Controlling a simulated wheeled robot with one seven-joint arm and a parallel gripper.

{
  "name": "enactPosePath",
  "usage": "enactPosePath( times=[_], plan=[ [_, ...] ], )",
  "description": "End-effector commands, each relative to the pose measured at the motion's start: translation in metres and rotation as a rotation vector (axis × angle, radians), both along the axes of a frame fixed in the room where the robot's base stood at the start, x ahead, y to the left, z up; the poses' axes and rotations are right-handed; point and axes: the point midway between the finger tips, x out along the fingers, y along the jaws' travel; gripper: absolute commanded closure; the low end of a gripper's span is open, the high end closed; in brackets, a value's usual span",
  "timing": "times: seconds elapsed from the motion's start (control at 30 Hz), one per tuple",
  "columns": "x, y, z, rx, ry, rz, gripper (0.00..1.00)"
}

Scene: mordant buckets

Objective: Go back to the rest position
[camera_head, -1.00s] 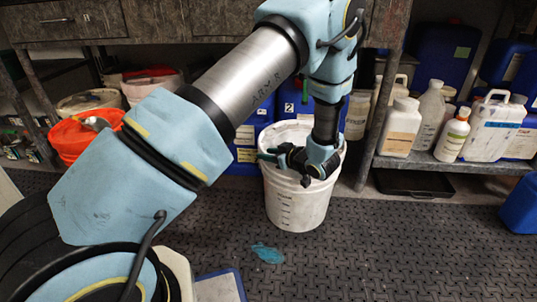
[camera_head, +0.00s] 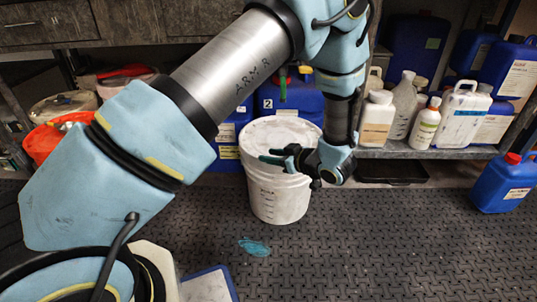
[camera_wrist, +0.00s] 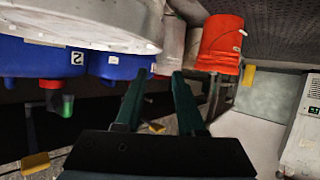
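My gripper (camera_head: 270,156) is at the right upper side of the white bucket (camera_head: 275,197) in the head view, with its teal fingers pointing left in front of the bucket's pale top. The wrist view shows the two fingers (camera_wrist: 157,76) apart with nothing held between them, so it is open. The large pale rounded shape at the upper left of the wrist view appears to be the bucket (camera_wrist: 85,22). I cannot tell whether the gripper touches the bucket. My arm reaches across the head view from the lower left.
An orange bucket (camera_head: 45,143) stands at the left; it also shows in the wrist view (camera_wrist: 220,45). Blue canisters (camera_head: 290,97) stand behind the white bucket. Bottles (camera_head: 377,119) line the right shelf. A blue jug (camera_head: 503,183) is at the far right. The floor in front is mostly clear.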

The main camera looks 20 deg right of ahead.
Motion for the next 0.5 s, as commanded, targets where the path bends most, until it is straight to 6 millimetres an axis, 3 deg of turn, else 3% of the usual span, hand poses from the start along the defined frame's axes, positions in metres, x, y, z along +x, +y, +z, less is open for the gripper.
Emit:
enactPosePath(
  times=[0.33, 0.43, 0.5],
  plan=[
    [0.003, 0.0, 0.001, -0.005, 0.003, -0.001, 0.61],
    [0.02, 0.002, 0.009, -0.043, 0.03, -0.022, 0.61],
    [0.042, 0.005, 0.021, -0.096, 0.074, -0.059, 0.61]
  ],
)
